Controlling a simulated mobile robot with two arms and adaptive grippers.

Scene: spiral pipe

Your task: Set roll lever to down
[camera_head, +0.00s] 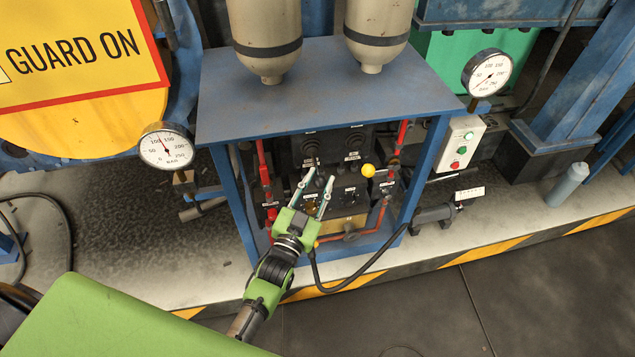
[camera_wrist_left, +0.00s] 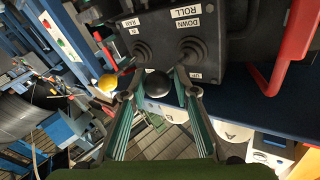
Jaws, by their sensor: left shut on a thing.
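My left gripper (camera_head: 314,187) reaches into the blue-framed control stand, its two fingers at the dark lever panel. In the left wrist view the gripper's fingertips (camera_wrist_left: 157,90) flank a round black lever knob (camera_wrist_left: 157,80), and it is shut on that knob. The roll lever's rubber boot (camera_wrist_left: 193,48) sits on the panel under the labels ROLL and DOWN. A second boot (camera_wrist_left: 141,50), labelled RAM, is beside it. The knob hides its shaft, so I cannot clearly tell which boot it comes from or its exact tilt. My right gripper is not in view.
A yellow knob (camera_head: 368,170) stands right of the fingers. Red pipes or handles (camera_head: 264,170) flank the panel. The blue tabletop (camera_head: 325,98) with two tanks overhangs it. A black hose (camera_head: 350,283) hangs in front. Open floor (camera_head: 480,310) lies at lower right.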

